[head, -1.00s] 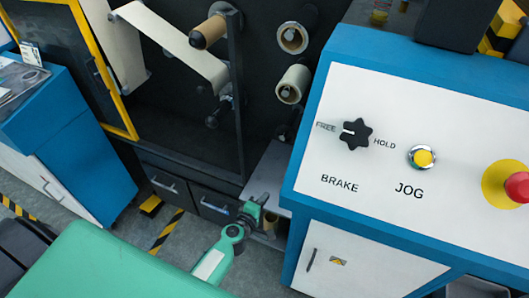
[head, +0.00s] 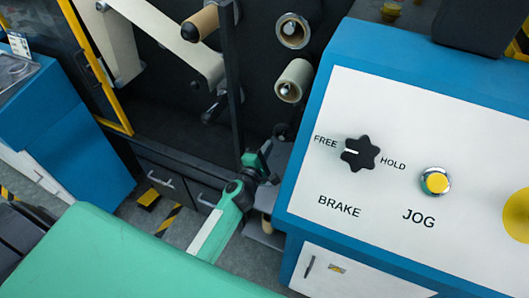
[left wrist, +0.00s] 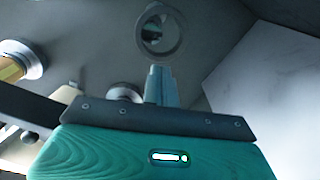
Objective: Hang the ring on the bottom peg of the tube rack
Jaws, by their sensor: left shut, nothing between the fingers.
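My left gripper (head: 264,162) is shut and empty, in front of the dark machine beside the blue console. In the left wrist view its closed fingers (left wrist: 160,85) point at a pale grey ring shape (left wrist: 145,34) with a dark centre. I cannot tell whether this is the loose ring or the end of a fitting, and the fingers appear apart from it. On the rack, a dark stub (head: 282,131) sits below two tubes, just above my gripper; it looks like the bottom peg. No ring is clearly visible on it. My right gripper is out of view.
An upper tube (head: 292,31) and a cream tube (head: 294,80) stick out above. A brown roll (head: 201,23) feeds a pale web at left. The blue console (head: 310,110) with brake knob (head: 360,153) stands close on the right.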

